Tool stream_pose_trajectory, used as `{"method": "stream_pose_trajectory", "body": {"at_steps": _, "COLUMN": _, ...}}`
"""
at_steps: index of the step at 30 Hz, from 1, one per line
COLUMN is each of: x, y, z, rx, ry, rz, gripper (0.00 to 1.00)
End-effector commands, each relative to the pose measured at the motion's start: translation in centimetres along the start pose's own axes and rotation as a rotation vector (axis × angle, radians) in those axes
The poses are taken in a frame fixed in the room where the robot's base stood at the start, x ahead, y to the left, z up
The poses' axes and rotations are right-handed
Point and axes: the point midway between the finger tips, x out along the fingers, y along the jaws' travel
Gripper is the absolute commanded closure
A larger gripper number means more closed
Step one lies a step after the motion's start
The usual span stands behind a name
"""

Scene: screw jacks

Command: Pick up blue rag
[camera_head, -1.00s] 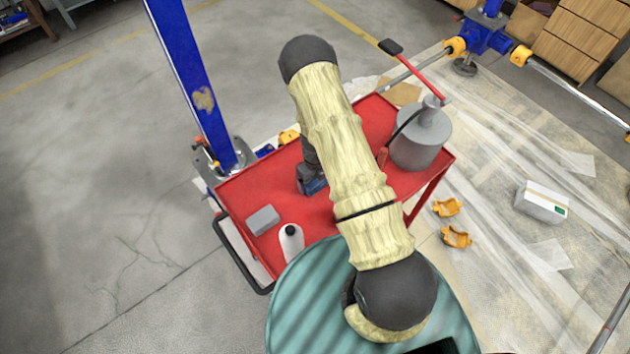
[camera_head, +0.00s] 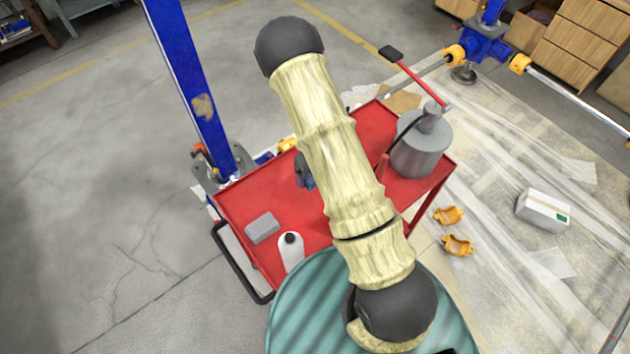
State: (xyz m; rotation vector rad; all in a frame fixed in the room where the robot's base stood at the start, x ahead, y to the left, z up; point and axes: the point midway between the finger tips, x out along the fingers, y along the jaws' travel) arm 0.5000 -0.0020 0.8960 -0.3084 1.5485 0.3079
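I cannot make out a blue rag for certain. A small dark blue thing (camera_head: 304,172) shows on the red cart (camera_head: 255,190), just left of my arm and partly hidden by it. I cannot tell what it is. My padded arm crosses the middle of the view, over the cart, and hides part of the cart top. My gripper does not show.
On the cart stand a grey block (camera_head: 262,228), a white bottle (camera_head: 291,250) and a grey canister (camera_head: 421,145). A blue post (camera_head: 190,90) rises at the cart's left. A white box (camera_head: 543,209) and orange pieces (camera_head: 457,245) lie on the floor sheet at right.

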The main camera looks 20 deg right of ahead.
Motion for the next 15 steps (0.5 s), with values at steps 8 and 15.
{"method": "stream_pose_trajectory", "body": {"at_steps": 8, "x": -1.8, "y": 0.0, "z": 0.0, "rx": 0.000, "ry": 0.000, "rz": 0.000, "gripper": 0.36}}
{"method": "stream_pose_trajectory", "body": {"at_steps": 15, "x": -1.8, "y": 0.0, "z": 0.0, "rx": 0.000, "ry": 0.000, "rz": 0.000, "gripper": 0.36}}
